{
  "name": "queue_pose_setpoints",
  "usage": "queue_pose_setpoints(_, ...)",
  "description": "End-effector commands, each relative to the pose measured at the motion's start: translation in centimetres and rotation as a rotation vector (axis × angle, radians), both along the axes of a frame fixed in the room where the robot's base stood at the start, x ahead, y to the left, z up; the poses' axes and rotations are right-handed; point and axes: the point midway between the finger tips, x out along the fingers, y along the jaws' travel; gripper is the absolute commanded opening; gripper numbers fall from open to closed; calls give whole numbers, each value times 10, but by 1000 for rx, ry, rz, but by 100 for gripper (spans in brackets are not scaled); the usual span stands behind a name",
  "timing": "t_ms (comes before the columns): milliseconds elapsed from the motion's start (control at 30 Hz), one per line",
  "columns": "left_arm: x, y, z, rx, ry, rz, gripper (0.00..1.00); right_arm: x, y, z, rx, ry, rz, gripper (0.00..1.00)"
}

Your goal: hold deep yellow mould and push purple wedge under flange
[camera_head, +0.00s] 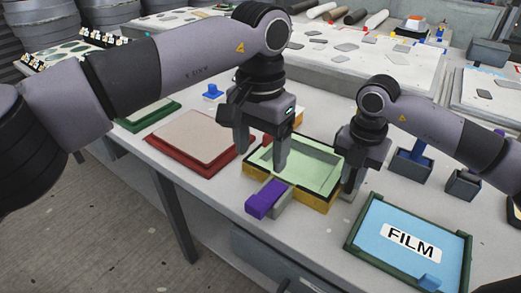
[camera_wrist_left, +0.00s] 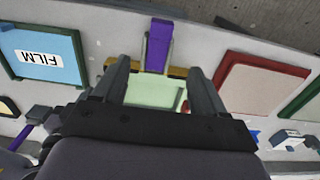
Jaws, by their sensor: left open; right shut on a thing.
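The deep yellow mould (camera_head: 315,199) stands on the table with a pale green inside. The purple wedge (camera_head: 265,199) lies in a grey holder at the mould's front left side, its narrow end toward the mould. The wedge also shows in the left wrist view (camera_wrist_left: 158,45), beyond the fingertips. My left gripper (camera_head: 262,158) is open above the mould's front left edge, with nothing between its fingers. My right gripper (camera_head: 352,180) is shut on the mould's right side wall. The flange's underside is hidden.
A red-framed mould (camera_head: 190,138) lies to the left. A green-framed tray marked FILM (camera_head: 405,240) lies to the right, near the front. Small grey bins (camera_head: 462,186) stand behind it. Bare table lies in front of the wedge.

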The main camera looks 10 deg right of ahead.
Motion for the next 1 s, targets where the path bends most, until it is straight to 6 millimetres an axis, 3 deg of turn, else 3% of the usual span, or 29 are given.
queue_pose_setpoints(33,0,0,0,0,0,0,65,0,-1,1,-1,-2,-2,0)
queue_pose_setpoints(233,-1,2,-4,1,1,56,0,0,-1,1,-2,-1,-3,0)
queue_pose_setpoints(1000,-28,34,-55,3,1,973,0,0,-1,1,-2,-2,-3,0)
